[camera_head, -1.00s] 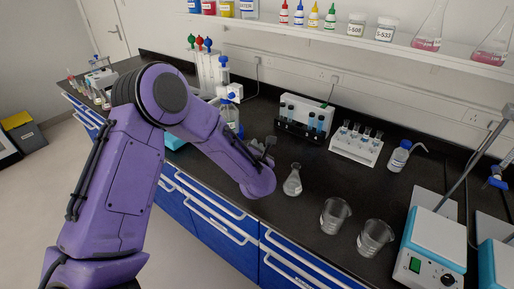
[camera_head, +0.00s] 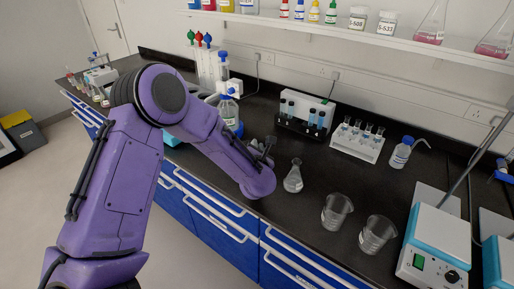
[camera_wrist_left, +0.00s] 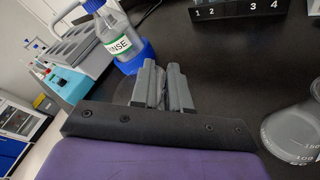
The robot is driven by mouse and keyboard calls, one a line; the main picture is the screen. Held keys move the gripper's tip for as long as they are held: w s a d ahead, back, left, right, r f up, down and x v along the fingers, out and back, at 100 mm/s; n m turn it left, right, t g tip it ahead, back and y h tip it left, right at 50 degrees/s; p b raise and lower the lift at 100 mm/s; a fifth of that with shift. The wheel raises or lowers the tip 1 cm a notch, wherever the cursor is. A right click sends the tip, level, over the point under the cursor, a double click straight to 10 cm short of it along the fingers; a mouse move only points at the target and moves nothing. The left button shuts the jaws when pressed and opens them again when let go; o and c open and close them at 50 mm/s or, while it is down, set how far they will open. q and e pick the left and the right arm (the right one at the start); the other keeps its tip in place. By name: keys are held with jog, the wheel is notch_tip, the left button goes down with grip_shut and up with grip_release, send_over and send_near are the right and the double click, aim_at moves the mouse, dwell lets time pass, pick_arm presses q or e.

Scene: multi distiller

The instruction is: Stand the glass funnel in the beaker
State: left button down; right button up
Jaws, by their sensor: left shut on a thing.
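My left gripper (camera_head: 263,150) is low over the black bench, left of the conical flask and partly hidden by my purple forearm. In the left wrist view its two grey fingers (camera_wrist_left: 164,78) are close together, shut on the glass funnel. The clear funnel is hard to make out and its tilt cannot be told. Two empty glass beakers stand upright near the bench's front edge, a left one (camera_head: 337,212) and a right one (camera_head: 377,235), both right of the gripper and apart from it. My right gripper is not in view.
A conical flask (camera_head: 293,177) stands between gripper and beakers; it also shows in the left wrist view (camera_wrist_left: 293,131). A rinse bottle (camera_wrist_left: 113,38) is beyond the fingers. Vial racks (camera_head: 357,142) stand behind; a hotplate stirrer (camera_head: 438,245) is at right.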

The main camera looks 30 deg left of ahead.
pick_arm(q)
jog(key=shift+f+b, duration=2.05)
jog(key=shift+f, duration=0.15)
jog(key=c, duration=1)
grip_release()
jog(key=shift+c, duration=0.2)
jog(key=shift+s+d, duration=0.3)
jog(key=b+v, duration=0.2)
jog(key=v, duration=0.7)
jog(key=shift+s+d+b, duration=0.2)
jog(key=shift+s+b, duration=0.1)
jog(key=shift+r, duration=0.1)
